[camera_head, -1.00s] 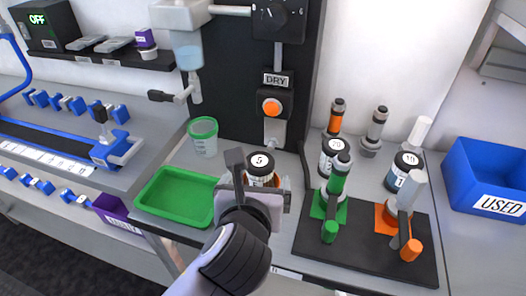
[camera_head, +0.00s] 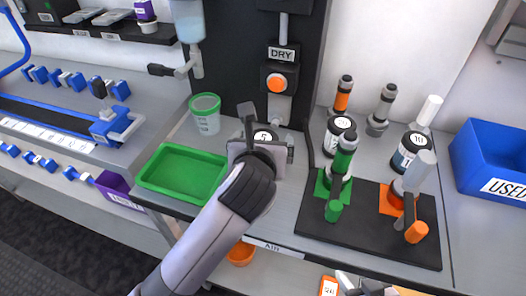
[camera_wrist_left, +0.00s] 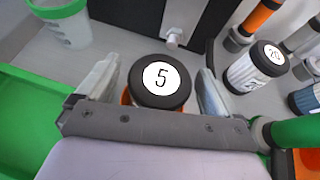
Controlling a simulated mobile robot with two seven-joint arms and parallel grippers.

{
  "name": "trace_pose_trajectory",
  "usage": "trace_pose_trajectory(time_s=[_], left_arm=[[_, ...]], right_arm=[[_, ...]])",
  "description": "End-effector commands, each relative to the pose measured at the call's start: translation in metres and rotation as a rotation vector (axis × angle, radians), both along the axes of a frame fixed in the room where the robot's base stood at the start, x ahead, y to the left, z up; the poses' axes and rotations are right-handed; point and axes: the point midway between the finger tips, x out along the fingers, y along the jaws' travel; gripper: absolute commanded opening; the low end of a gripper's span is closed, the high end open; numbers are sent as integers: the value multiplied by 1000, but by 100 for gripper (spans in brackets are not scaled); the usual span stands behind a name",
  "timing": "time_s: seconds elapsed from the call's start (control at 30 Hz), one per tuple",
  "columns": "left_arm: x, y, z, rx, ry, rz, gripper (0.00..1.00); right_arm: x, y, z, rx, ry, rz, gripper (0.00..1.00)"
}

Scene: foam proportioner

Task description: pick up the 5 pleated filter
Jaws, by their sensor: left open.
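The 5 pleated filter has a black cap with a white disc marked 5. It shows in the head view (camera_head: 264,134) and, upright, in the left wrist view (camera_wrist_left: 160,82). Something orange shows around its lower part, mostly hidden by my gripper. My left gripper (camera_head: 268,138) is open, with one finger on each side of the filter; in the left wrist view (camera_wrist_left: 158,80) gaps show between the fingers and the cap. The filter's lower body is hidden.
A green tray (camera_head: 183,174) and a clear green-rimmed cup (camera_head: 205,113) stand left of the gripper. A black mat (camera_head: 372,243) with green and orange handled fittings lies to the right. Other filters (camera_head: 340,132) stand behind it. A blue USED bin (camera_head: 492,160) is far right.

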Motion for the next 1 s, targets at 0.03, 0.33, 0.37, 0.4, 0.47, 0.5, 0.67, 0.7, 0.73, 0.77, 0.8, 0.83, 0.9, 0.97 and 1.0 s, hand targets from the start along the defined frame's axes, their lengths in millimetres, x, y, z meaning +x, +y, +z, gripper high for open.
trace_pose_trajectory(time_s=[0.03,0.33,0.37,0.4,0.47,0.5,0.67,0.7,0.73,0.77,0.8,0.83,0.9,0.97,1.0], left_arm=[[0,0,0,0,0,0,94],[0,0,0,0,0,0,36],[0,0,1,-1,-1,0,36],[0,0,1,-1,-1,0,36],[0,0,1,0,-1,0,36],[0,0,1,-1,-1,0,36],[0,0,12,-1,-3,0,36],[0,0,19,-3,-5,0,36],[1,0,24,-2,-6,0,36],[0,0,30,-3,-7,1,36],[1,0,40,-3,-8,1,36],[1,0,46,-4,-8,0,36],[0,0,61,-2,-7,0,36],[0,0,72,-2,-7,0,36],[0,0,79,-2,-6,0,36]], right_arm=[[0,0,0,0,-1,0,43],[1,0,1,1,-3,0,43],[1,0,1,1,-3,0,43],[1,0,1,1,-3,0,43],[1,0,1,1,-3,0,43],[1,0,1,1,-3,0,43],[1,0,4,1,-3,0,43],[1,0,6,1,-3,0,43],[1,0,7,1,-4,0,43],[1,0,8,1,-4,0,43],[1,0,10,1,-4,0,43],[1,0,11,1,-4,0,43],[1,0,13,0,-4,-1,43],[1,0,15,0,-4,-1,43],[1,0,16,0,-4,-1,43]])
